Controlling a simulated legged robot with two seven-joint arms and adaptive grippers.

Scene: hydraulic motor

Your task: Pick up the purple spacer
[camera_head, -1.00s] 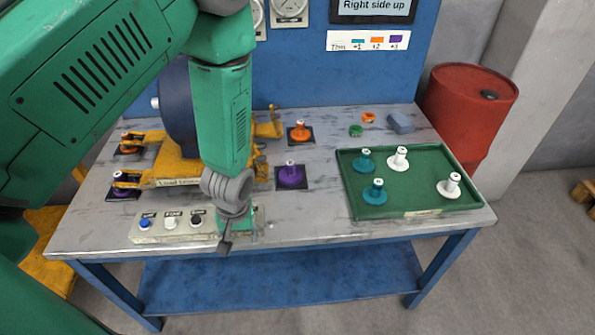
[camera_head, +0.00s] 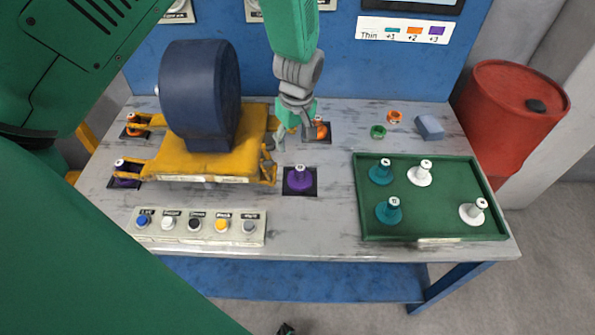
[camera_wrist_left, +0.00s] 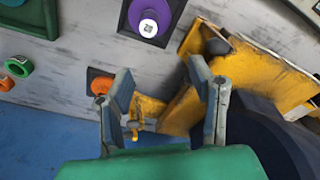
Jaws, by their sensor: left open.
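A purple spacer (camera_head: 299,181) stands upright on a dark square pad right of the yellow motor mount. It also shows at the top of the left wrist view (camera_wrist_left: 152,22). A second purple spacer (camera_head: 123,181) sits at the mount's front left foot, partly hidden. My left gripper (camera_head: 293,133) is open and empty above the table, behind the near purple spacer and close to the orange spacer (camera_head: 321,130). In the left wrist view its spread fingers (camera_wrist_left: 168,95) have nothing between them up close. My right gripper is not in view.
The blue motor (camera_head: 200,95) on its yellow mount (camera_head: 200,166) stands just left of the gripper. A green tray (camera_head: 440,228) with teal and white spacers lies right. A button box (camera_head: 182,238) lies in front. Table space beside the purple spacer is clear.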

